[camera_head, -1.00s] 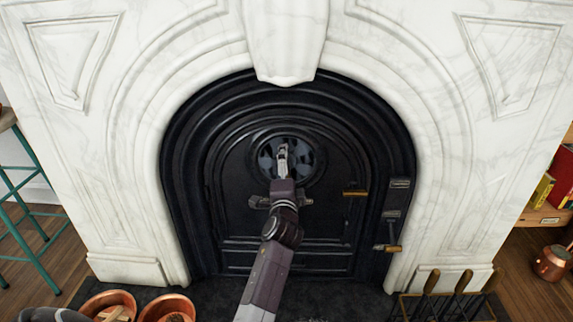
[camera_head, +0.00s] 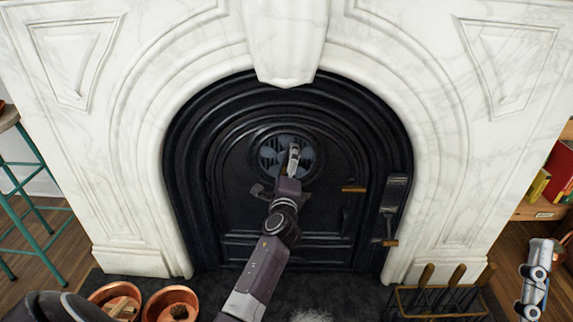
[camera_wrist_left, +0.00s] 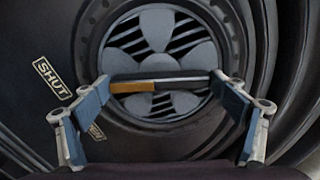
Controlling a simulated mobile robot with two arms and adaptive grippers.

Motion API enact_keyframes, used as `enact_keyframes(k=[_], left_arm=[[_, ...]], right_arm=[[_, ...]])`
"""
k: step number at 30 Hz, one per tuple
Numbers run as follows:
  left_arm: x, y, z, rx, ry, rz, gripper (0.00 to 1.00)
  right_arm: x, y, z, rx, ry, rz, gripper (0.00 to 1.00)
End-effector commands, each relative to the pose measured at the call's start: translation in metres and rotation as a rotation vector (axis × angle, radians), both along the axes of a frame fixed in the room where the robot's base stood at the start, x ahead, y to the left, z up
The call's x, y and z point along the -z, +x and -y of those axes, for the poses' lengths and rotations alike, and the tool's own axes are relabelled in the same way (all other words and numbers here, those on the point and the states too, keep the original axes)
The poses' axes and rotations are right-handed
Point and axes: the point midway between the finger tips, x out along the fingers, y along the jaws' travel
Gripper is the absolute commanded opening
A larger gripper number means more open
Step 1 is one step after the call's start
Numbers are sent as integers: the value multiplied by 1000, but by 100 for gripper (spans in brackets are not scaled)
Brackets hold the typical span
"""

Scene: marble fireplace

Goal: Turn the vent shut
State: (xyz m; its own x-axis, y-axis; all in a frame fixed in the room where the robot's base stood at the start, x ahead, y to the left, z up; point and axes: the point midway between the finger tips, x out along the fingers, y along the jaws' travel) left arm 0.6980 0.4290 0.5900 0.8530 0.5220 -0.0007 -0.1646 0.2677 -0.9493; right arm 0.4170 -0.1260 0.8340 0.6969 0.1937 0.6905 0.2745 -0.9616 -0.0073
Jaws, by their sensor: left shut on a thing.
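The round vent (camera_head: 270,158) is set in the upper part of the black fireplace door. In the left wrist view its grey petal-shaped plate (camera_wrist_left: 150,22) shows striped slots between the petals, so it is at least partly open. My left gripper (camera_head: 294,158) is in front of the vent, right of its centre. In the left wrist view the gripper (camera_wrist_left: 160,82) is shut on the vent handle (camera_wrist_left: 165,86), a bar part brass and part dark. A SHUT label (camera_wrist_left: 53,78) is left of the vent. My right arm shows at the right edge; its finger opening is unclear.
Copper pots (camera_head: 170,304) stand on the hearth at lower left, and a tool rack (camera_head: 445,300) at lower right. The marble surround (camera_head: 110,215) frames the door.

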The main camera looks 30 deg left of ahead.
Motion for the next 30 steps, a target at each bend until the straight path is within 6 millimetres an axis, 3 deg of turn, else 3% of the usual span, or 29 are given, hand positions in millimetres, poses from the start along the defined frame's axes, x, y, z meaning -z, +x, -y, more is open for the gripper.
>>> enact_keyframes(k=[9,10,12,23,30], left_arm=[[-1,-1,-2,-3,18,-9,46],[-1,-1,-2,-3,18,-9,92],[-1,-1,-2,-3,17,-8,99],[0,-2,1,-2,10,-4,100],[1,-28,17,0,9,-6,100]], right_arm=[[0,0,0,1,-1,-1,40],[0,0,0,1,-1,-1,40],[0,0,0,1,-1,-1,40],[0,0,0,-1,0,-1,40],[0,0,0,-1,0,-1,40]])
